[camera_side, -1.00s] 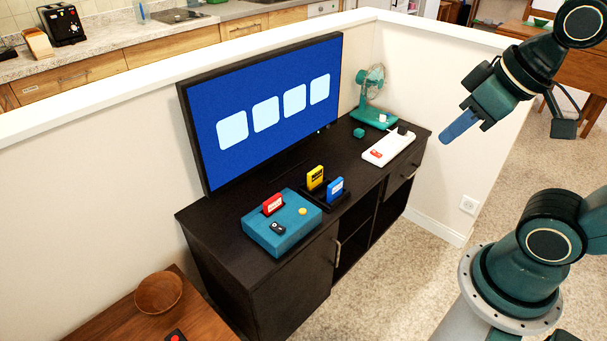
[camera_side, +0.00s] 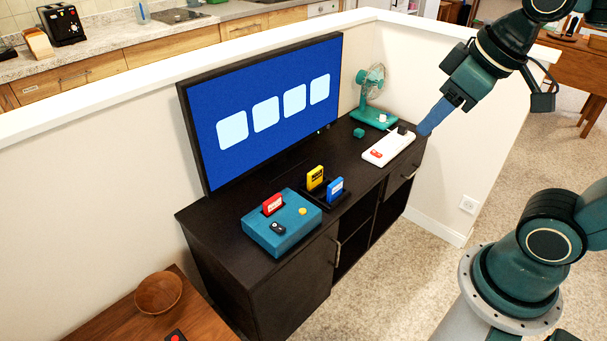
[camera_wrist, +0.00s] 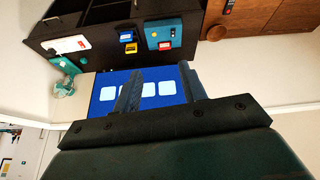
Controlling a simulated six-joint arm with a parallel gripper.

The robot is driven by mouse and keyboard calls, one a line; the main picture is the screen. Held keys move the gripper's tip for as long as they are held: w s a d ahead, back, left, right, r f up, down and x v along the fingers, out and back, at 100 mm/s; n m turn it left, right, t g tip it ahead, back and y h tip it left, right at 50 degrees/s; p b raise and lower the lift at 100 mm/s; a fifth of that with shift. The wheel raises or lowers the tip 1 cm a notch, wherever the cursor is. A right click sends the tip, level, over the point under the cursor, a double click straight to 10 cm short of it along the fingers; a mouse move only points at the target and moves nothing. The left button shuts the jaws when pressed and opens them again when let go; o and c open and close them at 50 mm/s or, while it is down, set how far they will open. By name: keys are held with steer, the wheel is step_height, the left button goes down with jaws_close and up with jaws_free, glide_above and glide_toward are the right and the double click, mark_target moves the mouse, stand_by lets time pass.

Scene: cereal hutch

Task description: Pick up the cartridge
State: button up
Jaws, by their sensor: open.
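A red cartridge (camera_side: 272,204) stands upright in the teal console (camera_side: 283,224) on the dark cabinet. A yellow cartridge (camera_side: 316,178) and a blue cartridge (camera_side: 335,189) stand in a small black holder (camera_side: 325,200) beside the console. In the wrist view the red cartridge (camera_wrist: 164,45), blue cartridge (camera_wrist: 126,36) and yellow cartridge (camera_wrist: 131,48) show small and far off. My gripper (camera_side: 425,126) is in the air near the cabinet's right end, apart from all cartridges. In the wrist view its two fingers (camera_wrist: 160,90) are spread with nothing between them.
A large screen (camera_side: 265,110) stands along the cabinet's back. A white power strip (camera_side: 388,148) with a red switch and a teal fan (camera_side: 372,95) are at the cabinet's right end. A wooden bowl (camera_side: 158,292) sits on a brown table at lower left. The air above the cartridges is clear.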

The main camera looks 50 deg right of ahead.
steer(key=w+n+g, duration=0.1)
steer(key=w+n, duration=0.4)
steer(key=w, duration=0.8)
steer(key=n+g, duration=0.4)
steer(key=n, duration=0.8)
glide_above(272, 199)
step_height(272, 199, down, 31)
steer(key=shift+d+f, duration=0.1)
steer(key=shift+f, duration=4.15)
steer(key=shift+f, duration=2.6)
